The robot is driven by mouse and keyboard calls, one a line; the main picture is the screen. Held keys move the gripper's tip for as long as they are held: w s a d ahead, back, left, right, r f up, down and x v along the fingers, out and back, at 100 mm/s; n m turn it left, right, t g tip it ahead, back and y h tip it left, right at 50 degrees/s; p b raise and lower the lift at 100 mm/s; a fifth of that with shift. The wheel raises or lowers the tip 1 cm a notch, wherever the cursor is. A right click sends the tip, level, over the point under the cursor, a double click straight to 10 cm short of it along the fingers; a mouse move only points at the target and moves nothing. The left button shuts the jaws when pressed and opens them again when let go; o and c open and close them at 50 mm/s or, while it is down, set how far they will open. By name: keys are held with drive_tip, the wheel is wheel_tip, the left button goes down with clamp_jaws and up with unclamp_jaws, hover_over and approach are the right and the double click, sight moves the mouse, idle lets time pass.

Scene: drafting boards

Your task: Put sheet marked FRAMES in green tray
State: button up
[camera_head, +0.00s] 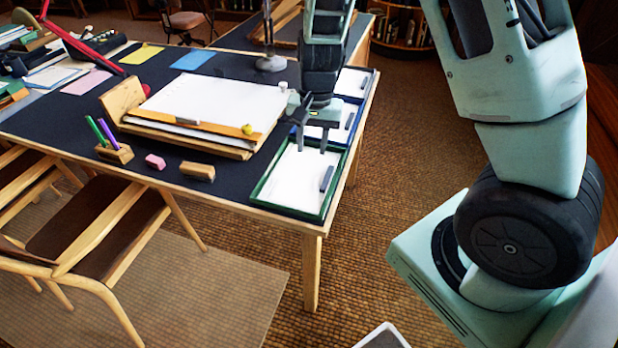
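The green tray (258,197) is at the near right corner of the dark desk top. A white sheet (292,183) lies flat in it, with a small dark bar (326,178) on its right side. I cannot read any marking, so I cannot tell which sheet is marked FRAMES. More white sheets (214,100) lie on a tilted wooden board left of the tray. My gripper (312,148) points down over the far end of the green tray. Its two dark fingers are apart, and I see nothing between them.
A wooden block (197,171), pink eraser (155,161) and pen holder (114,153) lie along the front. Yellow (141,54) and blue (193,60) papers lie behind. A chair (90,235) stands before the desk.

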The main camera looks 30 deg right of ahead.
drive_tip(key=s+a+r+n+y, duration=0.1)
drive_tip(key=s+a+r+n, duration=0.25)
drive_tip(key=a, duration=0.25)
drive_tip(key=s+a+r+n, duration=0.2)
drive_tip(key=s+a+r, duration=0.15)
drive_tip(key=a, duration=0.25)
drive_tip(key=s+a+r+n, duration=0.2)
drive_tip(key=s+n, duration=0.3)
drive_tip(key=s, duration=0.3)
drive_tip(key=s+a+r+n+h, duration=0.1)
drive_tip(key=s+a+r+n, duration=0.2)
drive_tip(key=s, duration=0.4)
drive_tip(key=shift+s+a+r+n, duration=0.25)
drive_tip(key=shift+s+a+n, duration=0.25)
drive_tip(key=shift+n, duration=0.75)
drive_tip(key=shift+w, duration=0.2)
